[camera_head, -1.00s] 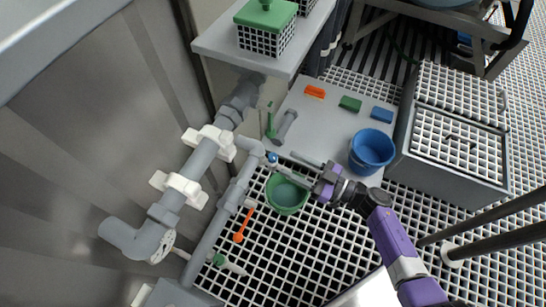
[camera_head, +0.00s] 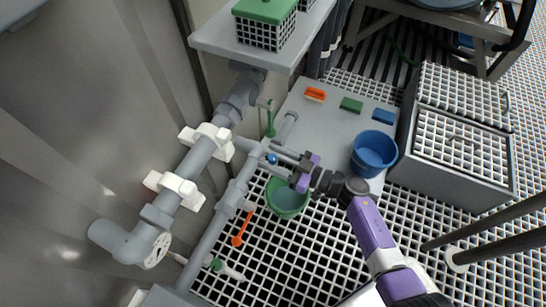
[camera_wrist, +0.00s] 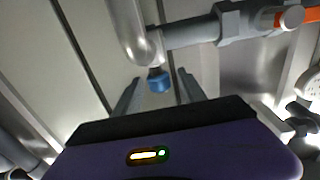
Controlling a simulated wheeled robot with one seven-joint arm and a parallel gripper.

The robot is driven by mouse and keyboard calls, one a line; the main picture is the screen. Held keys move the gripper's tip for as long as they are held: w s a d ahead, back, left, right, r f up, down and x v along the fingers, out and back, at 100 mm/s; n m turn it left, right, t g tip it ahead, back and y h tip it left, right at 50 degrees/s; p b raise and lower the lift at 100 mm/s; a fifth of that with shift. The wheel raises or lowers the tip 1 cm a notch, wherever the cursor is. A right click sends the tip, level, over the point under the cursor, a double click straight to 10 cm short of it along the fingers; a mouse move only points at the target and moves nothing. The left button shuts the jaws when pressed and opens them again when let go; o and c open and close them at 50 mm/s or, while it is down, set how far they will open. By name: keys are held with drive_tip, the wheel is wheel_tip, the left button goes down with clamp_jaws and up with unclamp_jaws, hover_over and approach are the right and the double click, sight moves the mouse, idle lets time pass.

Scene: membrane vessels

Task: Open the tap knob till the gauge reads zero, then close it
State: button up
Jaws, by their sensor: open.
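The blue tap knob (camera_head: 272,158) sits at the end of a short grey pipe branch. In the wrist view the knob (camera_wrist: 158,82) lies between my fingertips, under a curved grey pipe end. My gripper (camera_head: 268,158) is open, with one finger on each side of the knob; its fingers also show in the wrist view (camera_wrist: 159,76). I cannot tell whether either finger touches it. A white round dial, apparently the gauge (camera_head: 155,250), is on the lower end of the thick grey pipe. Its reading is too small to make out.
A green bucket (camera_head: 287,212) stands on the grating below my gripper. A blue bucket (camera_head: 373,150) stands to the right on a grey platform. White clamps (camera_head: 207,141) hold the thick pipe.

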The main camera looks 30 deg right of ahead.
drive_tip(key=shift+c, duration=0.2)
clamp_jaws()
